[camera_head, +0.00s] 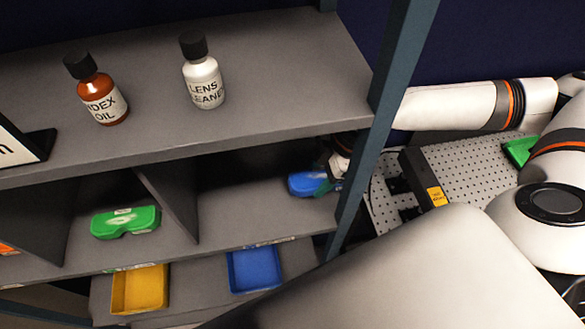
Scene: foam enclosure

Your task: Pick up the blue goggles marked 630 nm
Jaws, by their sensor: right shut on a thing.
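Blue goggles (306,184) are in the right compartment of the shelf's middle level, near its right end. I cannot read their marking. My right gripper (328,178) is at their right side and shut on them. Its fingers are small and partly hidden by the shelf post and the upper shelf. Green goggles (125,222) lie in the compartment to the left. My left gripper is not in view.
A blue-grey post (362,150) stands in front of my right arm. Brown (102,98) and white (204,82) bottles stand on the upper shelf (280,85). Yellow (140,289) and blue (254,269) trays sit below. A perforated board (470,165) lies right.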

